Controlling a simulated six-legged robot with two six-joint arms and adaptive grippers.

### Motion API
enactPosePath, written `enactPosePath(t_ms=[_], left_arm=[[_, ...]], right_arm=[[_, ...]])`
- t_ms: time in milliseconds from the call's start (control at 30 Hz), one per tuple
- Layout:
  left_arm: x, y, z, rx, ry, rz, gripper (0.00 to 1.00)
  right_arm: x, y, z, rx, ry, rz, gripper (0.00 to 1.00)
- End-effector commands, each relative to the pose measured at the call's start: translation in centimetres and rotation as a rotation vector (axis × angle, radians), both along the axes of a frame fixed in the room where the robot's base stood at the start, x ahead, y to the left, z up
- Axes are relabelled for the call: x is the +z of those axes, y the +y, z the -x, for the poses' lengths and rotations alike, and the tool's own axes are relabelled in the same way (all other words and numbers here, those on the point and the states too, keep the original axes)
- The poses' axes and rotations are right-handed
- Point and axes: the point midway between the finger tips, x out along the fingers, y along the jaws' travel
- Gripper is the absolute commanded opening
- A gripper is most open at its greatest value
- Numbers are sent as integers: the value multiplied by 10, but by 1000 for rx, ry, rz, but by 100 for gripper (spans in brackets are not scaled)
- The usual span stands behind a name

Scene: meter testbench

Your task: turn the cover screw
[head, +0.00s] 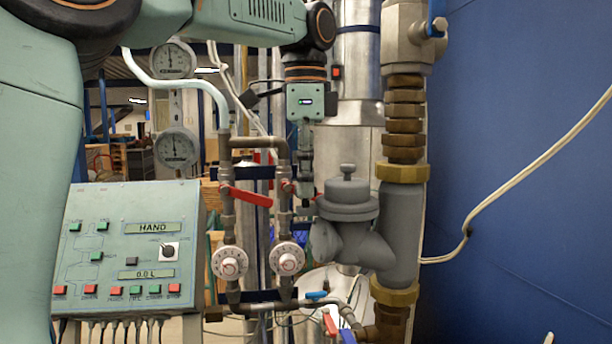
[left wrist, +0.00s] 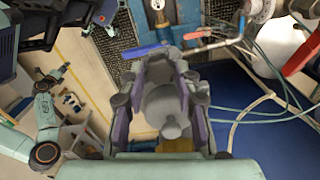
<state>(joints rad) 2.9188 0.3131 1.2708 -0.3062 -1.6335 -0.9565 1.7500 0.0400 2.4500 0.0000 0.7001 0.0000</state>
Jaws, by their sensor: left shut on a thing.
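The grey meter body (head: 400,235) stands in the pipe line at the right of the head view. Its round cover (head: 347,195) carries a small knob-like screw (head: 347,170) on top, facing up. My left gripper (head: 306,205) points down just left of the cover in the head view; its fingertips are hard to make out there. In the left wrist view my left gripper (left wrist: 160,78) has a grey part (left wrist: 160,104) between its purple-padded fingers and is shut on it. Whether that part is the cover screw is unclear. My right gripper is not in view.
Red-handled valves (head: 247,196) and two white dials (head: 230,263) sit on pipes left of the meter. A control panel (head: 125,245) shows "HAND" and "0.0 L". A blue wall (head: 530,130) with a pale cable fills the right side.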

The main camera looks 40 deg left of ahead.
Motion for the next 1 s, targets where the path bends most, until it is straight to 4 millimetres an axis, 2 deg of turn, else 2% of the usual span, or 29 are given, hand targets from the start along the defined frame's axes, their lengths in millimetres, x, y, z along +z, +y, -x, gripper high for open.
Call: enactPosePath(t_ms=[600, 1000], left_arm=[[-1, 0, 0, 556, 3, 1, 0], [-1, 0, 0, 759, 2, 1, 0]], right_arm=[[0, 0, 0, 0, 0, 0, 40], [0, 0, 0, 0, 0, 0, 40]])
